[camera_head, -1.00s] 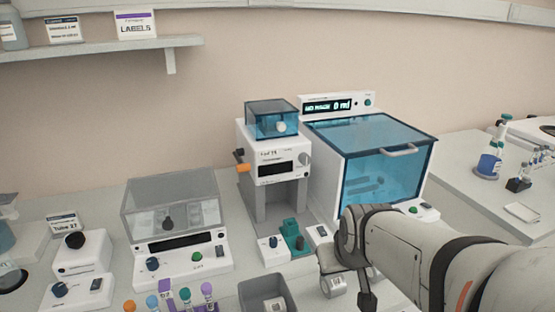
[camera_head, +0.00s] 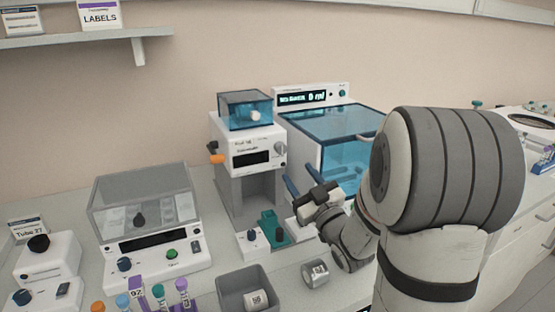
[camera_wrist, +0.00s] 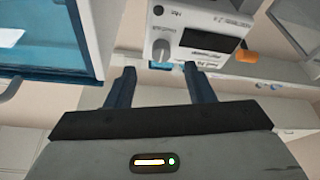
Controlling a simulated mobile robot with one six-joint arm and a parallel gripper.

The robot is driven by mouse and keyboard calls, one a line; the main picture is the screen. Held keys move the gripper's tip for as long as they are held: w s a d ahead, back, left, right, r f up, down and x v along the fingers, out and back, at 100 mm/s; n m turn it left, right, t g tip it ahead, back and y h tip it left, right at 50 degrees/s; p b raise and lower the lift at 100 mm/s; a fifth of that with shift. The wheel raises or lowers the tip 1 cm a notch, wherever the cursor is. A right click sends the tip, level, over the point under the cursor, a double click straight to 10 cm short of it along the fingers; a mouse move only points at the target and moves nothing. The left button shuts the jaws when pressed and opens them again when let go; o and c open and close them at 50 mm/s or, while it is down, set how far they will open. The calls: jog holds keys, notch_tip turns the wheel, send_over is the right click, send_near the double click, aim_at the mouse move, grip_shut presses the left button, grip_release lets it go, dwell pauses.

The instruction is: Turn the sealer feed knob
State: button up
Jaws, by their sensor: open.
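The white sealer-like machine (camera_head: 245,150) with a blue clear lid stands at the middle of the bench. A grey knob (camera_head: 280,148) sits on the right of its front, and an orange knob (camera_head: 216,159) sticks out at its left. I cannot tell from labels which is the feed knob. In the wrist view, which is turned over, the grey knob (camera_wrist: 161,48) lies just beyond my gripper, between the fingertip lines, and the orange knob (camera_wrist: 246,56) is off right. My gripper (camera_head: 303,176) is open and empty, in front of and below the grey knob, apart from it.
A blue-lidded cabinet machine (camera_head: 345,130) stands close on the right. A clear-covered device (camera_head: 150,225) stands left. A teal piece (camera_head: 271,226) sits below the sealer.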

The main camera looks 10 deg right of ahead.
aim_at(283, 151)
jog(key=shift+y, duration=0.5)
jog(key=p+x, duration=0.2)
jog(key=x, duration=0.5)
jog(key=shift+w+a+r, duration=0.1)
jog(key=shift+w+r, duration=0.1)
jog(key=shift+r, duration=0.1)
